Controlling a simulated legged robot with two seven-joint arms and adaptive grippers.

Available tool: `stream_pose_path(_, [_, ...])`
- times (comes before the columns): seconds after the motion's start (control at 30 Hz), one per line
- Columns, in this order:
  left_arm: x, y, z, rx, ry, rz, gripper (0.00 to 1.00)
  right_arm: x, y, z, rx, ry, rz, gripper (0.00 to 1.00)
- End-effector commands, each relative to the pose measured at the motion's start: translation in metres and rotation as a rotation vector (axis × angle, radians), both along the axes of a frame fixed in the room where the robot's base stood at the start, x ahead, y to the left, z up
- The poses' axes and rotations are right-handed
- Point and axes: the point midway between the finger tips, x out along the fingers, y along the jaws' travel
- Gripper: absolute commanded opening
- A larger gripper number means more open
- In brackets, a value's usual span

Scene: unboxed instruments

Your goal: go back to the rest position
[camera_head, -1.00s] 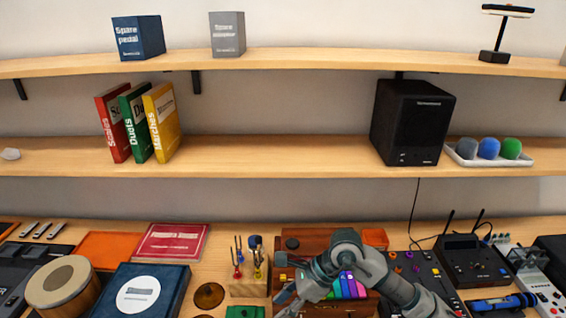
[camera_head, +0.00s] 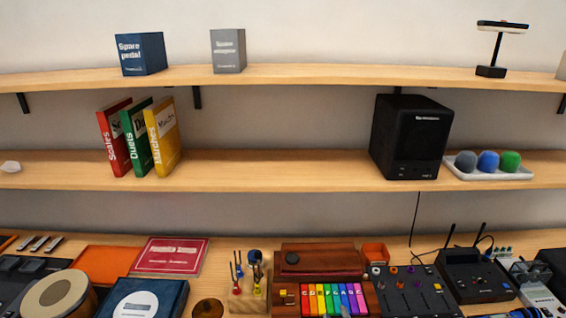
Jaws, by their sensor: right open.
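Neither of my grippers can be made out in the head view now, and no arm crosses the table. The toy xylophone with rainbow keys (camera_head: 334,299) shows uncovered at the bottom centre. It stands in front of a dark red-brown wooden box (camera_head: 322,261). Whatever lies below the bottom edge of the picture is hidden.
A wooden block with tuning forks (camera_head: 248,285), a small orange box (camera_head: 375,254), a black mixer (camera_head: 415,290) and a black device with antennas (camera_head: 474,275) crowd the table. Shelves above hold books (camera_head: 140,140) and a speaker (camera_head: 411,137).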

Motion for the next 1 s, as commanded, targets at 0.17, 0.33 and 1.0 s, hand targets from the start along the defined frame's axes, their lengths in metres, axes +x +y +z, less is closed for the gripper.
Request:
stream_pose_path(0.17, [0.001,0.000,0.000,0.000,-0.002,0.000,0.40,-0.063,-0.044,-0.127,0.175,0.516,-0.162,0.42])
stream_pose_path(0.33, [0.002,0.000,0.000,-0.001,-0.003,0.000,0.40,-0.138,-0.061,-0.200,0.266,0.872,-0.263,0.42])
stream_pose_path(1.0, [0.002,0.000,0.000,0.000,-0.004,-0.001,0.40,-0.258,-0.067,-0.372,0.339,1.413,-0.396,0.42])
